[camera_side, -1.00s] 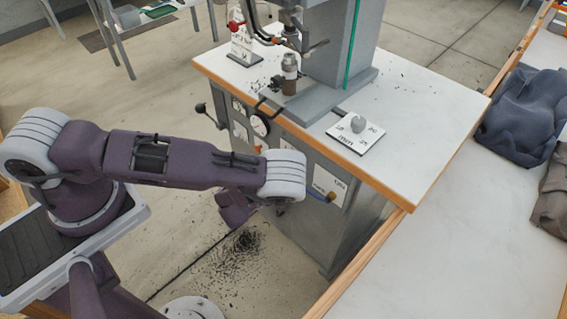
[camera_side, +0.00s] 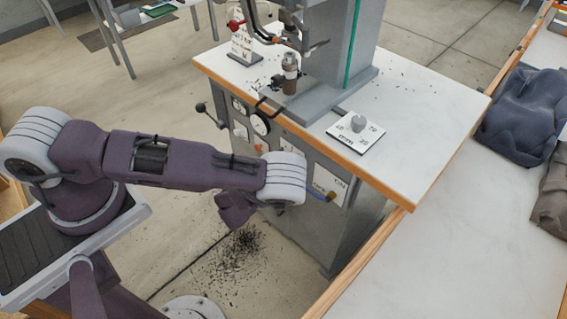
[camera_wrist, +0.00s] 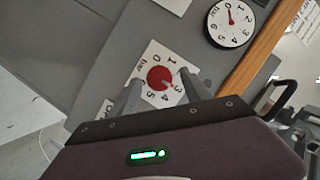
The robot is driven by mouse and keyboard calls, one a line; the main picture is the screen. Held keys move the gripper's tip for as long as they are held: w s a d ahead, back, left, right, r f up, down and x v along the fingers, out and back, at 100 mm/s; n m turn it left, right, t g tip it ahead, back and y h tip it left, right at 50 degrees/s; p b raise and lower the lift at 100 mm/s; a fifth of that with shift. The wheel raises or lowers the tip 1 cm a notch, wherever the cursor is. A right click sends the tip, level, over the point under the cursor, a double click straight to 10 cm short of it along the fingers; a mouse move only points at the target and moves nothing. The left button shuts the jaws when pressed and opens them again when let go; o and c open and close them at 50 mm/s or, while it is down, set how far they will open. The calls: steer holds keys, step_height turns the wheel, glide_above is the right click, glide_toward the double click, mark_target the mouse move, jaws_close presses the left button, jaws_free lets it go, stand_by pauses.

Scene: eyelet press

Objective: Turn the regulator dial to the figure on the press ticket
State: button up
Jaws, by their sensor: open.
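The regulator dial (camera_wrist: 160,78) is a round red knob on a white square plate marked with figures and "bar", in the middle of the wrist view. Its exact setting is too small to read. My gripper (camera_wrist: 162,85) is open, with one grey finger at each side of the dial. I cannot tell whether the fingers touch it. In the side view my arm hides the dial and the fingers. A white card with dark print (camera_side: 243,46) stands at the back left of the press table; it may be the press ticket, but its print is unreadable.
A round pressure gauge (camera_wrist: 231,22) with a red needle near 0 is beside the dial plate. A grey knob (camera_side: 357,123) on a white plate with figures is on the press table (camera_side: 430,110). A lever (camera_side: 207,113) sticks out left of the press. Dark cloth (camera_side: 525,115) lies at right.

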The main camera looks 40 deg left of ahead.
steer(key=v, duration=0.6)
steer(key=shift+s+d, duration=0.15)
steer(key=shift+s, duration=0.25)
steer(key=shift+r, duration=0.1)
